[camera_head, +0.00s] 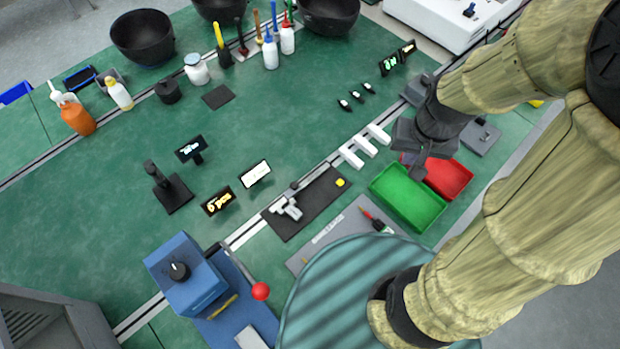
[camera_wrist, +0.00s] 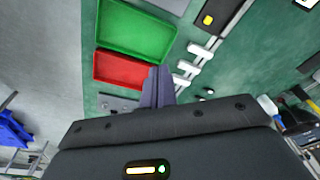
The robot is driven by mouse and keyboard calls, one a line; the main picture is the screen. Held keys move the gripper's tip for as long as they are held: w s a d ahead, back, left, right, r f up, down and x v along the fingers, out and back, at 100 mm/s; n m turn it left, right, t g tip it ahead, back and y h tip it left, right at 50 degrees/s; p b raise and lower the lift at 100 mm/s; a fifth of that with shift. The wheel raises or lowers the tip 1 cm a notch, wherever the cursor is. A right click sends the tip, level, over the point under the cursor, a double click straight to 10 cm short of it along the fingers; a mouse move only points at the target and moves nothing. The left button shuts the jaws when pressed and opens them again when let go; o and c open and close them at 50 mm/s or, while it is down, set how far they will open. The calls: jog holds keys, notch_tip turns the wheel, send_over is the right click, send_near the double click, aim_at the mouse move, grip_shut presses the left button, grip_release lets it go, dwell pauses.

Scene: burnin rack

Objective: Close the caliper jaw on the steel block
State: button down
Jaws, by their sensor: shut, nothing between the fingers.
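A dark mat or base plate (camera_head: 312,210) lies on the green bench in the head view. A small silver-white piece (camera_head: 288,209) sits at its left part; it looks like the caliper jaw and steel block, but they are too small to tell apart. A yellow knob or button (camera_head: 340,183) is at the plate's right end; it seems to show in the wrist view too (camera_wrist: 208,20). My gripper (camera_head: 418,169) is up and right of the plate, over the red and green bins, apart from the caliper. Its fingers (camera_wrist: 157,80) are shut and empty.
The green bin (camera_head: 404,205) and red bin (camera_head: 455,178) lie close to my gripper. White blocks (camera_head: 365,147) stand between it and the plate. A blue press (camera_head: 188,275) with a red-balled lever (camera_head: 260,291) stands lower left.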

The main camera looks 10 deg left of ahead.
aim_at(298, 184)
jog(key=w+a+f+m+g+y+b, duration=0.1)
jog(key=a+f+m+g+y, duration=0.1)
jog(key=f+m+y, duration=0.2)
jog(key=w+a+f+m+g+y+b, duration=0.1)
jog(key=w+a+f+m+g+y, duration=0.1)
jog(key=a+f+m+g+y, duration=0.1)
jog(key=w+a+f+m+g+y+b, duration=0.2)
jog(key=f+m+g+y, duration=0.1)
jog(key=f+m+y, duration=0.2)
jog(key=shift+w+a+f+y, duration=0.15)
jog(key=shift+f+y, duration=0.15)
jog(key=shift+f, duration=0.25)
jog(key=shift+w+a+f+y, duration=0.1)
jog(key=shift+f+y, duration=0.2)
jog(key=shift+f, duration=0.25)
jog(key=shift+w+a+f+m+y, duration=0.1)
jog(key=shift+w+m+y, duration=0.3)
jog(key=shift+y, duration=0.1)
jog(key=shift+s, duration=0.1)
jog(key=p+x, duration=0.2)
jog(key=x, duration=1.1)
jog(key=shift+a+p, duration=0.2)
jog(key=shift+p, duration=0.1)
jog(key=shift+s+a+f, duration=0.1)
jog(key=shift+a, duration=0.2)
jog(key=shift+a, duration=0.1)
